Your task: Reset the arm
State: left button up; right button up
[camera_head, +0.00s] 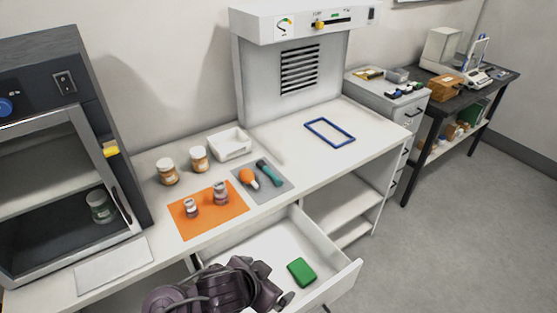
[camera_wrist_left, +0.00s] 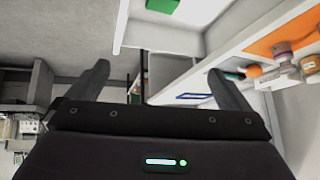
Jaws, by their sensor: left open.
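My left arm shows at the bottom of the head view, folded over the near left side of the open drawer (camera_head: 333,283). The left gripper (camera_head: 287,300) is only partly visible there. In the left wrist view the left gripper (camera_wrist_left: 158,85) has its two dark fingers spread wide with nothing between them. A green block (camera_head: 301,272) lies in the drawer, to the right of the gripper and apart from it. It also shows at the top of the left wrist view (camera_wrist_left: 163,5). My right gripper is in neither view.
An orange mat (camera_head: 208,224) with two small jars and a grey mat (camera_head: 272,190) with tools lie on the white table. A white tray (camera_head: 231,143) and a blue frame (camera_head: 330,132) are behind. An open-fronted cabinet (camera_head: 62,150) stands left. The floor (camera_head: 440,240) at right is clear.

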pick_arm(q)
jog(key=s+a+f+n+g+y, duration=0.1)
jog(key=s+a+n+g+y, duration=0.15)
jog(key=s+a, duration=0.4)
jog(key=s+a+n+g+y, duration=0.1)
jog(key=s+a+n, duration=0.25)
jog(key=a, duration=0.65)
notch_tip(320, 180, down, 34)
jog(key=b, duration=0.6)
jog(key=s+a+f+g+b, duration=0.1)
jog(key=s+a+f+b, duration=0.1)
jog(key=s+f, duration=0.8)
jog(key=s+a+f+g+b, duration=0.1)
jog(key=s+f+b, duration=0.1)
jog(key=s+f, duration=0.8)
notch_tip(320, 180, down, 4)
jog(key=shift+s+a+r, duration=0.15)
jog(key=shift+s+a, duration=0.2)
jog(key=shift+a, duration=0.05)
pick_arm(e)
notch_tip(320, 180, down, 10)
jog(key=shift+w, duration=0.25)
pick_arm(q)
jog(key=shift+y, duration=0.25)
